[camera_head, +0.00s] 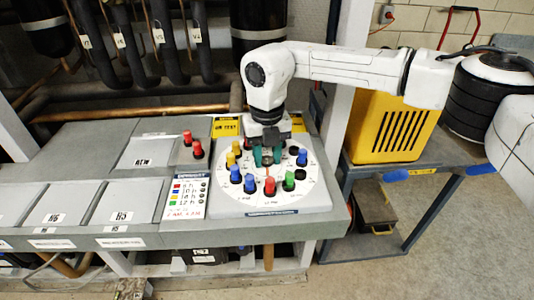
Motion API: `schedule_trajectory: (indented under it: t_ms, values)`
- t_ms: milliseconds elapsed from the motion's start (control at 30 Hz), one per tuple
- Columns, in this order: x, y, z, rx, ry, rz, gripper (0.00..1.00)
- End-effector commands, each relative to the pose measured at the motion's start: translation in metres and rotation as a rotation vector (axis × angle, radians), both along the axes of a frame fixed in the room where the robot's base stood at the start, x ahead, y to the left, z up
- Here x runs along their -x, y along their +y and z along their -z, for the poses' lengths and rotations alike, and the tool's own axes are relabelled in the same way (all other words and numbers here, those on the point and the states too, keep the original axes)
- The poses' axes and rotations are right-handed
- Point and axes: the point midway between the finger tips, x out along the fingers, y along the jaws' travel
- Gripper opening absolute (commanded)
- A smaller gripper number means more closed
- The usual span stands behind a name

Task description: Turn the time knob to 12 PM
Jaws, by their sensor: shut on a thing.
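A white round dial (296,206) lies on a white square panel on the grey bench. Several coloured pegs stand around it: blue, yellow, red, green and black, including a red peg (270,187) at the front and a green peg (289,181) beside it. My gripper (266,157) points down over the middle of the dial, with its teal fingers shut on the time knob there. The small print around the dial is too small to read surely.
A legend card (185,198) with coloured squares lies left of the dial. Two loose-looking red pegs (198,149) stand behind it. Grey panels fill the bench's left side. A yellow machine (385,125) stands on a cart at the right.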

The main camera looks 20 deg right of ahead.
Motion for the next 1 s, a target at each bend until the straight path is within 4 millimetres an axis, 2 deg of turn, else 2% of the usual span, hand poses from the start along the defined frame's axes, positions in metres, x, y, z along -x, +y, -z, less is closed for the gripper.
schedule_trajectory:
  t_ms: [400, 433, 600, 700, 1000]
  values:
    - [-0.0014, -0.0001, -0.0012, 0.000, -0.005, 0.006, 0.05]
    - [-0.0014, -0.0001, -0.0012, 0.000, -0.005, 0.006, 0.37]
    - [-0.0010, 0.0000, -0.0009, 0.000, -0.004, 0.006, 0.54]
    - [-0.0007, 0.0000, -0.0006, -0.001, -0.003, 0.006, 0.61]
    - [-0.0007, -0.0002, -0.0051, 0.000, -0.002, 0.005, 0.61]
